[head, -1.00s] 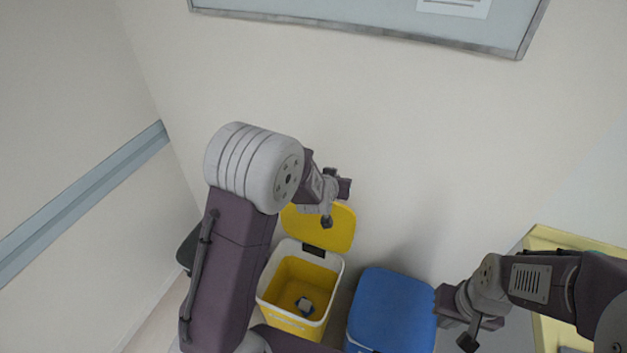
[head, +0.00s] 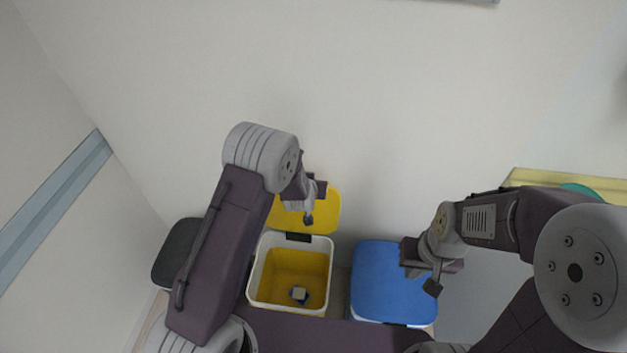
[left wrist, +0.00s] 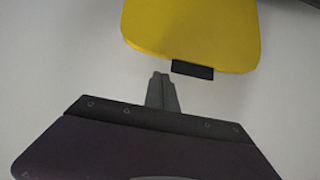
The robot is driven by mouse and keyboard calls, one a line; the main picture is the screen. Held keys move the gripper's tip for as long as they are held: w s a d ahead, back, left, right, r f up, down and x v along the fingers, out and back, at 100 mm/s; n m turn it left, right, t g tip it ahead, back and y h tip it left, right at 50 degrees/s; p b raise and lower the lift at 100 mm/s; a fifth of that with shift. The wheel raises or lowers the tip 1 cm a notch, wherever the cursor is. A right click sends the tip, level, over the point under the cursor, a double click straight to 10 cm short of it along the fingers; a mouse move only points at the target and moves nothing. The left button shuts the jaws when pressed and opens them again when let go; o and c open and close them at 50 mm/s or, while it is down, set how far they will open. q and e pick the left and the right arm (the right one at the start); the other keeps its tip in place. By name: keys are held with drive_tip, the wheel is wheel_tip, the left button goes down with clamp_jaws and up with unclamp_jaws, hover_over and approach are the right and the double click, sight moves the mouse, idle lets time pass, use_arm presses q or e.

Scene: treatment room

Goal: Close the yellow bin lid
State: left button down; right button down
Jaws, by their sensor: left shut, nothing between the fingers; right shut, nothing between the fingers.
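The yellow bin (head: 251,284) stands against the wall with a white rim and a small grey and blue item inside. Its yellow lid (head: 322,211) stands open, raised at the back towards the wall; it also shows in the left wrist view (left wrist: 190,32) with a dark hinge piece at its edge. My left gripper (head: 308,217) is shut and empty, in front of or over the lid in the head view; whether it touches cannot be told. In the left wrist view its closed fingers (left wrist: 160,82) appear apart from the lid. My right gripper (head: 425,283) is shut and empty over the blue bin.
A blue bin with a closed lid (head: 375,290) stands right of the yellow one. A dark bin (head: 176,252) stands at its left, partly behind my left arm. A pale yellow tray or cart edge (head: 540,178) is at the right. The wall behind is bare.

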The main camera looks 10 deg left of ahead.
use_arm(q)
drive_tip(key=x, duration=0.7)
drive_tip(key=shift+w+d+f, duration=0.15)
drive_tip(key=shift+w, duration=0.05)
drive_tip(key=shift+w+f, duration=0.3)
drive_tip(key=shift+w, duration=0.1)
